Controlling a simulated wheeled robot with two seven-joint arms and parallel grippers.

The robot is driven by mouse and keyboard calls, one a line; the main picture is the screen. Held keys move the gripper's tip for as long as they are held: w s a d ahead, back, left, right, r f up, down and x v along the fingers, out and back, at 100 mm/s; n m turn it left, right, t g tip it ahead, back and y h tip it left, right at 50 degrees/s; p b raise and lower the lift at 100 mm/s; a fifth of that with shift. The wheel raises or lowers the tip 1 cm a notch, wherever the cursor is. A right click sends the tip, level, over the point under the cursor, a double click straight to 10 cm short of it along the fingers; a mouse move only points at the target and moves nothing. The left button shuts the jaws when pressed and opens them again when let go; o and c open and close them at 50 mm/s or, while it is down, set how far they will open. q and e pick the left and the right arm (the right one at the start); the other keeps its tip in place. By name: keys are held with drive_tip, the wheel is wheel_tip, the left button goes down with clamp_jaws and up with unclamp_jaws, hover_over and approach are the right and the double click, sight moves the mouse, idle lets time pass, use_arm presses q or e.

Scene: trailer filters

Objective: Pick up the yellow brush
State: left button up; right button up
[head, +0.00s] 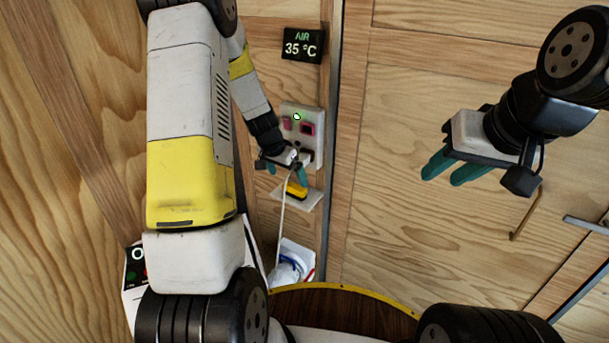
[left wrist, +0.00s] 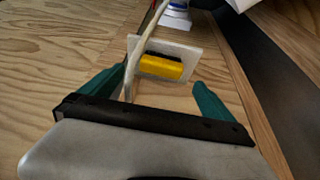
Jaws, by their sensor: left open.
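The yellow brush (head: 296,190) with a dark strip lies on a small white shelf (head: 306,204) at the wall. In the left wrist view, the brush (left wrist: 162,67) lies ahead of the fingers, near the middle of the gap, on the pale shelf (left wrist: 190,48). My left gripper (head: 287,172) is open and empty, just above the brush in the head view; its spread teal fingers also show in the left wrist view (left wrist: 153,94). No contact with the brush is visible. My right gripper (head: 446,173) is away to the right, empty, with a gap between its fingers.
A pale cord (head: 283,215) runs down past the left gripper, crossing beside the brush. A white-and-blue item (head: 291,263) stands below. A round dark-topped table (head: 340,310) is at the bottom.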

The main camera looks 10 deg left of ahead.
sight(291, 189)
use_arm(q)
drive_tip(key=x, duration=0.9)
drive_tip(key=shift+s+a, duration=0.15)
drive_tip(key=shift+a, duration=0.15)
drive_tip(key=c, duration=1.3)
drive_tip(key=shift+r, duration=0.1)
drive_tip(key=shift+s+a+r, duration=0.1)
drive_tip(key=shift+s+r, duration=0.1)
wheel_tip(291, 189, up, 7)
drive_tip(key=shift+s+a+f, duration=0.1)
drive_tip(key=shift+s+a, duration=1.05)
drive_tip(key=shift+s, duration=1.9)
drive_tip(key=shift+s+a+f, duration=0.1)
drive_tip(key=shift+s+a, duration=1)
drive_tip(key=shift+s, duration=2)
drive_tip(key=shift+s+a+f, duration=0.1)
drive_tip(key=shift+s+a, duration=1.05)
drive_tip(key=shift+s, duration=1.9)
